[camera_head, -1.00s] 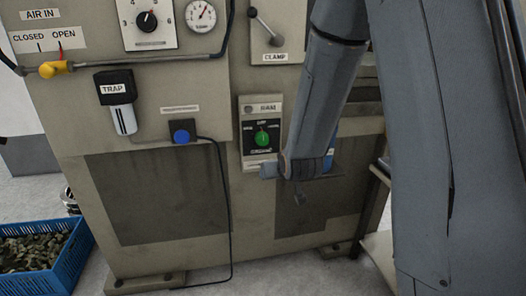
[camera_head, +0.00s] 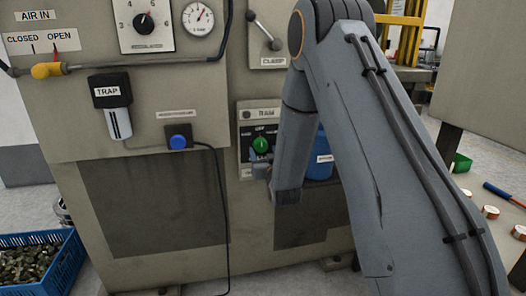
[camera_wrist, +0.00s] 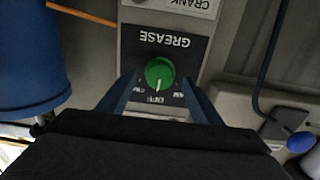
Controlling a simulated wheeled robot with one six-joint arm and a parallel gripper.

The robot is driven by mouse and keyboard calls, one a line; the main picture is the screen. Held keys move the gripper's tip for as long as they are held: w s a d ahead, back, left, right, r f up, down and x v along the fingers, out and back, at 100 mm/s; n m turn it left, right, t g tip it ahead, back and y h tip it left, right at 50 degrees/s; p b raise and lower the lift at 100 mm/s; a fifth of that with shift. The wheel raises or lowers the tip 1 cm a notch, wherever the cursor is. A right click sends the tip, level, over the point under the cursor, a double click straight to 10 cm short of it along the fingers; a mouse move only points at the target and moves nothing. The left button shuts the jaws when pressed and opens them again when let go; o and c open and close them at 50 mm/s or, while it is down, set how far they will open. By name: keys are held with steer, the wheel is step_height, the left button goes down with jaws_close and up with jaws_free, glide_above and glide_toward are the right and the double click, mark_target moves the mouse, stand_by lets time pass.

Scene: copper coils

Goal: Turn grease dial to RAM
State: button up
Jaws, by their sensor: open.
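The grease dial is a green round knob (camera_wrist: 159,73) with a white pointer line, on a black plate (camera_wrist: 193,45) marked GREASE that appears upside down in the wrist view. The line points down in that view, towards the OFF mark, with the RAM mark just to its right. The dial (camera_head: 260,145) also shows on the machine front in the head view. My gripper (camera_wrist: 159,80) is open, its two blue fingers on either side of the dial. I cannot tell whether they touch it.
A blue container (camera_wrist: 35,50) stands close beside the panel, and also behind my arm in the head view (camera_head: 319,158). A blue button (camera_head: 179,141) with a dark cable and a clamp lever (camera_head: 263,30) are nearby. A blue crate (camera_head: 62,272) sits on the floor at left.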

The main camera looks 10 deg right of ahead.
mark_target(261, 146)
steer(key=shift+w, duration=1.1)
steer(key=c, duration=1.1)
steer(key=shift+o, duration=0.3)
steer(key=shift+n, duration=0.3)
steer(key=n, duration=0.5)
steer(key=shift+d+b, duration=0.1)
steer(key=shift+b, duration=0.3)
steer(key=n, duration=0.6)
steer(key=shift+b, duration=0.35)
steer(key=shift+n, duration=0.3)
